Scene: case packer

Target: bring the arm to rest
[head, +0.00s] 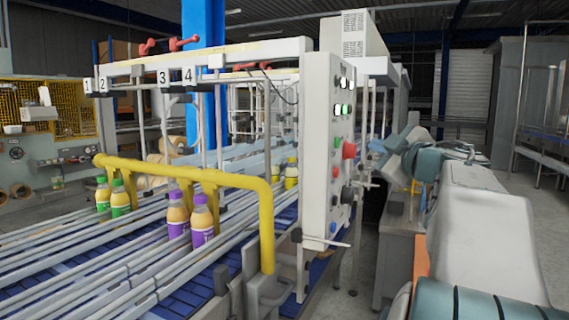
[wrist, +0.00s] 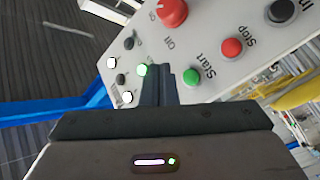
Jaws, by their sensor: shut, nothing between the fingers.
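My gripper (wrist: 157,72) is shut and empty in the wrist view. Its fingertips appear over the control panel (wrist: 212,30), close to a lit green lamp; I cannot tell whether they touch it. In the head view my arm reaches from the lower right toward the panel (head: 318,215), and the gripper end is small and partly hidden beside the panel's right side. The panel carries a large red knob (wrist: 172,12), a green Start button (wrist: 191,77) and a red Stop button (wrist: 232,48).
A yellow guard rail (head: 215,178) crosses the conveyor lanes (head: 100,262) at left. Bottles with purple labels (head: 202,222) and green labels (head: 120,200) stand in the lanes. The floor (head: 530,235) at right is open, with a metal frame (head: 545,145) behind.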

